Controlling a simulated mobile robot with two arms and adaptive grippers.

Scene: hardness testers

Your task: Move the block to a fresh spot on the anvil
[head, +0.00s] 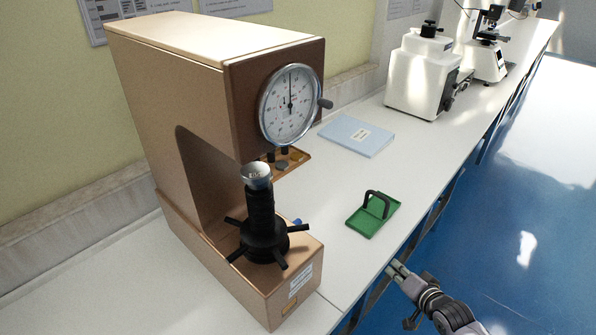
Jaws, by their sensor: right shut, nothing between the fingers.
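A hardness tester (170,90) with a round dial (290,104) stands on the bench at the left. A small round silvery block (257,171) with faint marks on its face sits on top of the black screw column. The anvil under it cannot be told apart clearly. Black spokes of a handwheel (265,240) spread out at the column's foot. My right gripper (394,270) is at the bench's front edge, to the right of the tester and well apart from the block. It is shut and empty. My left gripper is not in view.
A green tray with a black handle (366,220) lies near the front edge. A wooden holder with small parts (298,161) is beside the tester. A blue booklet (356,136) lies behind. A white machine (420,75) and a microscope (486,58) stand further back.

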